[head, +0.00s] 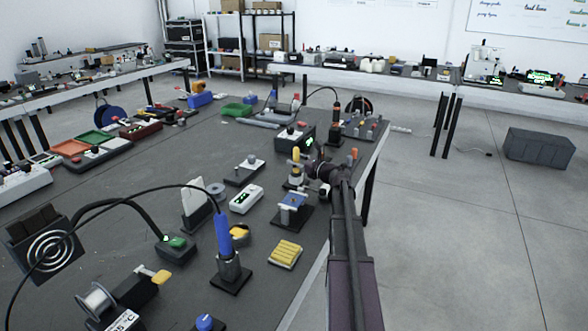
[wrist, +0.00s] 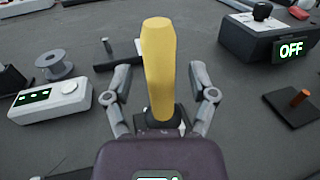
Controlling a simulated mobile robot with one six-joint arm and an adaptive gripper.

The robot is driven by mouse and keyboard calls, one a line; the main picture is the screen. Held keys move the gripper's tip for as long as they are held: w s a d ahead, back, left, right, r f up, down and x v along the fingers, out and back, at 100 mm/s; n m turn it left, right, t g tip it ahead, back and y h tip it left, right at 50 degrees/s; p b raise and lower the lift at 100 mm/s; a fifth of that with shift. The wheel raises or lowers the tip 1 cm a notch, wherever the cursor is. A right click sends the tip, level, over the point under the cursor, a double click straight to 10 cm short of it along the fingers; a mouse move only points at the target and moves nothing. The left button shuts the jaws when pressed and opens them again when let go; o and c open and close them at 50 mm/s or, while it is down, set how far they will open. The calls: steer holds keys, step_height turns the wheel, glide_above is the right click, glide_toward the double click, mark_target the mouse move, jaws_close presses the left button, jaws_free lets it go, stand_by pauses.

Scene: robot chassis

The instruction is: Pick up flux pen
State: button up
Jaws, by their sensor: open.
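A yellow, pen-like body (wrist: 159,65) stands upright between my gripper's fingers in the wrist view; I take it to be the flux pen. It narrows toward a dark lower end near a small dark base, partly hidden by my gripper's body. In the head view its yellow top (head: 296,154) shows just left of my gripper (head: 305,178). My gripper (wrist: 160,80) is open, with one finger on each side of the pen and visible gaps between.
A black box reading OFF (wrist: 285,38) stands to the right in the wrist view. A white device (wrist: 50,102) and a grey spool (wrist: 54,66) are on the left. In the head view, a blue-topped stand (head: 292,202) and yellow ribbed block (head: 285,254) lie nearer along the table's right edge.

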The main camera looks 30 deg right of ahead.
jaws_close()
steer(key=shift+r, duration=0.1)
stand_by(0.4)
step_height(320, 180, up, 10)
steer(key=p, duration=1)
stand_by(0.6)
steer(key=shift+s, duration=0.15)
